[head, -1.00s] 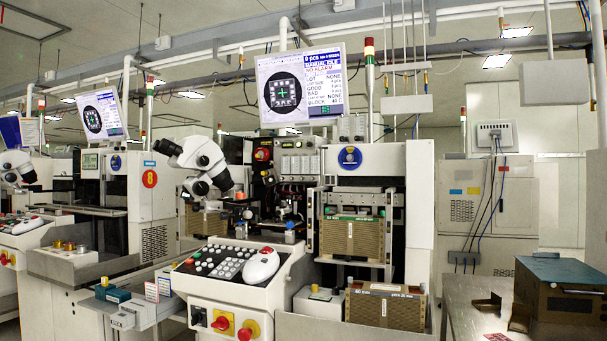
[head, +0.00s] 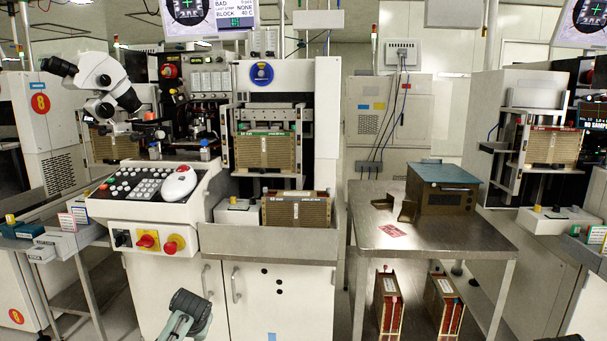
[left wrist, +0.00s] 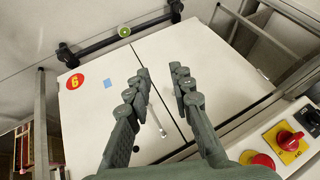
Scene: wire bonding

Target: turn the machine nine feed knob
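The machine in the middle of the head view has a sloped control panel (head: 155,190). Its front holds a red knob on a yellow plate (head: 147,239), another red control (head: 173,244) and black switches (head: 122,238). No readable label tells me which is the feed knob. In the left wrist view the red knob (left wrist: 290,140) and red control (left wrist: 262,160) are at lower right. A round red label (left wrist: 75,81) there reads like a 6, possibly an inverted 9. My left gripper (left wrist: 160,75) is open and empty, before the white cabinet doors, apart from the knobs. My right gripper is not identifiable.
A white mouse (head: 180,183) lies on the panel. Cabinet handles (head: 236,285) stick out below. A steel table (head: 440,238) with a dark box (head: 442,190) stands to the right, with magazines (head: 388,303) beneath. Machine eight (head: 40,102) is at left.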

